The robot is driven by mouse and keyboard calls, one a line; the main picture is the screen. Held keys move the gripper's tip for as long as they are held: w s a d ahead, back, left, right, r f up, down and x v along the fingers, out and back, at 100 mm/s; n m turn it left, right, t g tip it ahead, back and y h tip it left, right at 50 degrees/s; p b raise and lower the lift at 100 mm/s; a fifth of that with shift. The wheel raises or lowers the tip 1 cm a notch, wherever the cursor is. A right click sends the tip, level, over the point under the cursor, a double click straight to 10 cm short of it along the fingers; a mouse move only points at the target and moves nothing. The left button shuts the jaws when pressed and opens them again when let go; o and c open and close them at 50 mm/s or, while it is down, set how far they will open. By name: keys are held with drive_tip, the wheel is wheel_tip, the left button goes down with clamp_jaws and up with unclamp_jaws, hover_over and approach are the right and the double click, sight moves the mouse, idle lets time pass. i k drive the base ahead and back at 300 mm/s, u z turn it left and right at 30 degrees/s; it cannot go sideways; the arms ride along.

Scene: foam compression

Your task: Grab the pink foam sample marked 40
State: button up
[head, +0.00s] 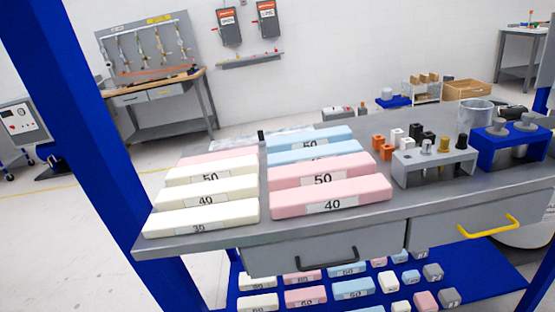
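The pink foam sample marked 40 (360,190) is a long block with a white label, lying at the front of the right-hand column of blocks on the grey bench top (425,198). A pink block marked 50 (352,165) lies right behind it. Cream blocks marked 30 (245,212), 40 (245,190) and 50 (245,168) lie to the left. Blue blocks (332,136) lie behind the pink ones. My gripper is not seen in the head view.
A grey holder with small cylinders (434,166) and a blue fixture (510,148) stand to the right on the bench. A blue post (95,130) rises at the left. Two drawers sit under the top; a blue lower shelf (480,278) holds more foam blocks.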

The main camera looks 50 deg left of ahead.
sight(375, 188)
drive_tip(key=z, duration=1.4)
drive_tip(key=k, duration=2.05)
drive_tip(key=u, duration=2)
drive_tip(key=i, duration=1.7)
drive_tip(key=u, duration=0.05)
